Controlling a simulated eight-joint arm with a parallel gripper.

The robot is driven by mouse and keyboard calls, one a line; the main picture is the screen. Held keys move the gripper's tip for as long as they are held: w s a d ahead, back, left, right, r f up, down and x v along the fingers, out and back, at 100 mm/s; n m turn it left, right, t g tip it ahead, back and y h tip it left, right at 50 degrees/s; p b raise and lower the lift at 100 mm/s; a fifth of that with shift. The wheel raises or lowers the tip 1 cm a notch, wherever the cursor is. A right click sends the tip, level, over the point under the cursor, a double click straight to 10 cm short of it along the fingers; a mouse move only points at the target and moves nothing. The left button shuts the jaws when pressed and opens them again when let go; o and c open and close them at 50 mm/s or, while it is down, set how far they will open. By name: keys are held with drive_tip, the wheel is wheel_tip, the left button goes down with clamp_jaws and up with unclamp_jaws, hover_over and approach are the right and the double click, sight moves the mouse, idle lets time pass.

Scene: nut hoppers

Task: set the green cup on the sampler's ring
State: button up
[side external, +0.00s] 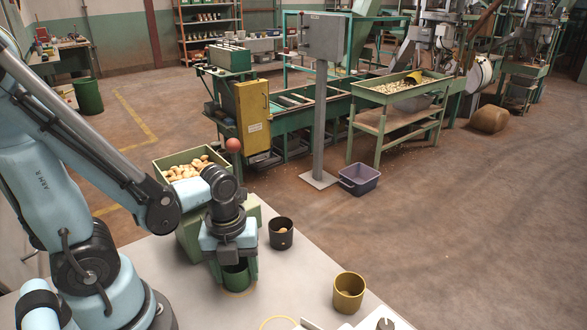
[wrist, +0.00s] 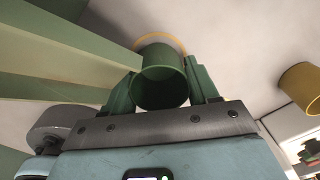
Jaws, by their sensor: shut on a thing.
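The green cup (side external: 236,277) is upright between the fingers of my gripper (side external: 232,262), which is shut on it. In the wrist view the green cup (wrist: 160,80) shows its open mouth, with a green finger of my gripper (wrist: 160,92) on each side. A yellow ring (wrist: 176,41) on the pale table curves out from behind the cup; most of it is hidden. The cup is over or at this ring, and I cannot tell whether its base touches the table. The green sampler (side external: 190,238), with a tray of nuts (side external: 187,171) on top, stands directly behind my gripper.
A black cup (side external: 281,235) with something brown inside stands right of my gripper. A yellow-brown cup (side external: 348,292) stands near the table's right edge. Another yellow arc (side external: 277,318) lies at the front. The table (side external: 295,275) between them is clear.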

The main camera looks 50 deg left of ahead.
drive_tip(key=shift+f, duration=0.2)
drive_tip(key=o, duration=1.1)
drive_tip(key=shift+r, duration=0.15)
drive_tip(key=shift+r, duration=6)
drive_tip(key=w+n+t, duration=0.2)
drive_tip(key=n, duration=0.6)
drive_tip(key=w+n+t, duration=0.2)
drive_tip(key=w+n, duration=0.1)
drive_tip(key=n, duration=0.5)
drive_tip(key=w+n+t, duration=0.2)
drive_tip(key=w+n, duration=0.1)
drive_tip(key=n, duration=0.5)
drive_tip(key=shift+r+n+t, duration=0.4)
